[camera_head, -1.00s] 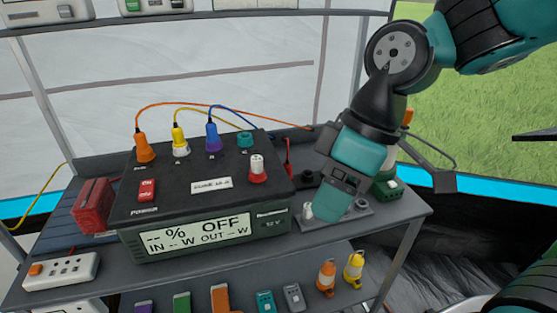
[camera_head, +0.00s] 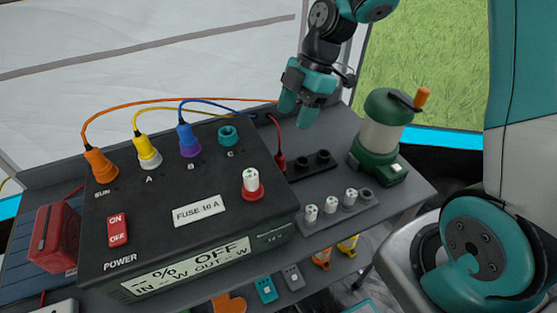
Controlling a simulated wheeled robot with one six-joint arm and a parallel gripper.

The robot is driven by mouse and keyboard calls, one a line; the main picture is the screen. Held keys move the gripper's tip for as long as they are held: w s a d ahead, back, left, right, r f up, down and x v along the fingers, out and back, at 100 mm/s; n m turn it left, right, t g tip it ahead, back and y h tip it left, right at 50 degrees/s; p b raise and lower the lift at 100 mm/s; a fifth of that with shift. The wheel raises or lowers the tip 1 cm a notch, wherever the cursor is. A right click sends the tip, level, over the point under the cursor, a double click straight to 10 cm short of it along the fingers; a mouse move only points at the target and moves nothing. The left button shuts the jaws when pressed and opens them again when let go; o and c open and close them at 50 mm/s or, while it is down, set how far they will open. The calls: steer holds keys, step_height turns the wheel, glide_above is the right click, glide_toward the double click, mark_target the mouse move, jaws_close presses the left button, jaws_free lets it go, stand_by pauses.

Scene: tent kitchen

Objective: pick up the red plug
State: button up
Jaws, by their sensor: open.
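The red plug (camera_head: 280,161) stands in the left end of a dark holder (camera_head: 301,170) at the back right of the shelf, beside the power box. A thin dark red lead rises from its top and bends left. My gripper (camera_head: 297,115) is open, with its teal fingers pointing down. In the picture it is above and slightly right of the plug, apart from it, with nothing visible between the fingers. The exact depth between them is hard to tell.
The black power box (camera_head: 165,215) with orange, yellow and blue plugs stands left. A green lantern (camera_head: 381,135) stands close on the right. A grey rack (camera_head: 340,214) with several white-topped fuses lies in front of the holder.

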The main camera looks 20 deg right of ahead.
mark_target(280, 155)
steer(key=x, duration=1.1)
steer(key=shift+s+f, duration=0.3)
steer(key=shift+s, duration=0.1)
steer(key=shift+c, duration=0.2)
steer(key=c, duration=1)
